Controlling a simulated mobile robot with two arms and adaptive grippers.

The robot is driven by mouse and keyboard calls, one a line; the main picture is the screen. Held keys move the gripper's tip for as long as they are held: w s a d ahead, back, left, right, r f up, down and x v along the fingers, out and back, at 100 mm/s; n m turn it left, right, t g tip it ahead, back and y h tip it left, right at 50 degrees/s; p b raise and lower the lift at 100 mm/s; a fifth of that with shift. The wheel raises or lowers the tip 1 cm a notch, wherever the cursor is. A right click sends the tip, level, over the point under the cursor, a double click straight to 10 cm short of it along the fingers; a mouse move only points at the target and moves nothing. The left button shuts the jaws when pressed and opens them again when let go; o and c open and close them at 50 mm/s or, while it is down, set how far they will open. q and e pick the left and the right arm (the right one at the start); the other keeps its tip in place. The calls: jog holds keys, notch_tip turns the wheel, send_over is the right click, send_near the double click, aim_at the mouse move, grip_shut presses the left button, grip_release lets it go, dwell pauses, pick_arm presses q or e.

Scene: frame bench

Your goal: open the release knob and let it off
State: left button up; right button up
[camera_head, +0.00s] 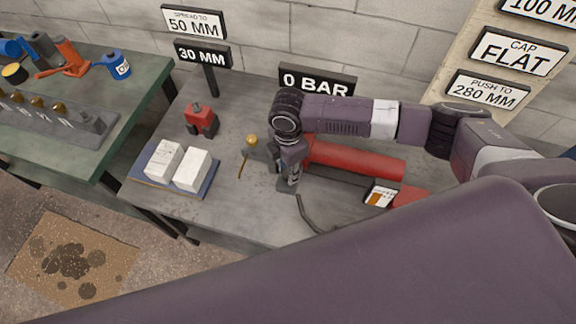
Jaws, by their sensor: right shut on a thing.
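A red cylinder (358,160) lies on the grey bench (235,212), partly behind my right arm. My right gripper (291,182) points down at the cylinder's left end. Its fingers are shut on a small part there, taken to be the release knob, which the gripper hides. I cannot see how far the knob is turned. A small brass-coloured round piece (251,140) stands just left of the gripper, apart from it. A sign reading 0 BAR (318,80) stands behind. My left gripper is not in view.
A dark hose or bar (309,214) bends in front of the gripper. A green bench (85,148) is further left. The grey bench's front left is clear.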

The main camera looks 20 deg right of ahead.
jog(key=n+p, duration=0.1)
jog(key=n, duration=0.1)
jog(key=shift+r+n, duration=0.15)
jog(key=shift+n, duration=0.25)
jog(key=shift+n+p, duration=0.3)
jog(key=shift+n, duration=1.3)
jog(key=shift+w, duration=0.1)
jog(key=o, duration=1.2)
jog(key=shift+c, duration=0.2)
notch_tip(320, 180, up, 12)
